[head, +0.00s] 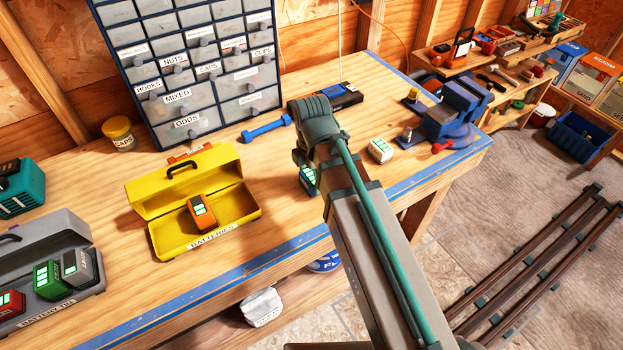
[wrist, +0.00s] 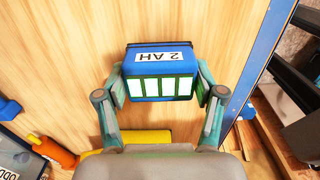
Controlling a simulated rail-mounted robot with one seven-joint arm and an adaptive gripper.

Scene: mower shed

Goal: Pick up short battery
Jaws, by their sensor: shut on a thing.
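A short blue battery (wrist: 160,72) marked "2 AH", with a row of white-green bars on its face, sits between the fingers in the wrist view. My gripper (wrist: 160,92) is shut on it, one finger pressed to each side.
A white battery (head: 380,150) and a blue vise (head: 457,108) are to the right on the bench. A grey case (head: 60,255) holding several batteries is at the left. A drawer cabinet (head: 190,60) and a blue dumbbell (head: 267,128) stand behind. Bare bench (head: 285,215) lies between box and arm.

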